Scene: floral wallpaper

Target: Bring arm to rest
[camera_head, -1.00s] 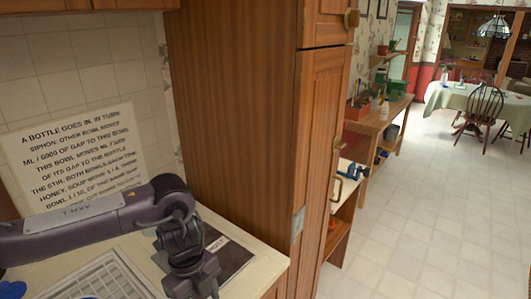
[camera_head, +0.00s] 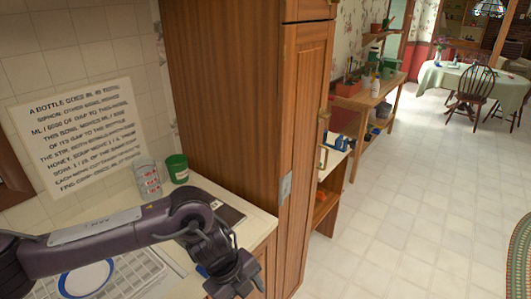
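My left arm (camera_head: 110,237) comes in from the left, over the counter and dish rack. It is dark grey-purple and bends down at the wrist. My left gripper (camera_head: 238,282) hangs at the counter's front edge, near the bottom of the picture. Its fingers are too dark and hidden to tell open from shut, and I see nothing clearly held. My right arm and gripper are not in view.
A blue-rimmed plate (camera_head: 87,279) lies in the white dish rack (camera_head: 150,262). A clear cup with red marks (camera_head: 148,180) and a green container (camera_head: 177,168) stand by the wall sign (camera_head: 80,135). A tall wooden cabinet (camera_head: 225,95) stands right of the counter. The tiled floor (camera_head: 410,190) is open.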

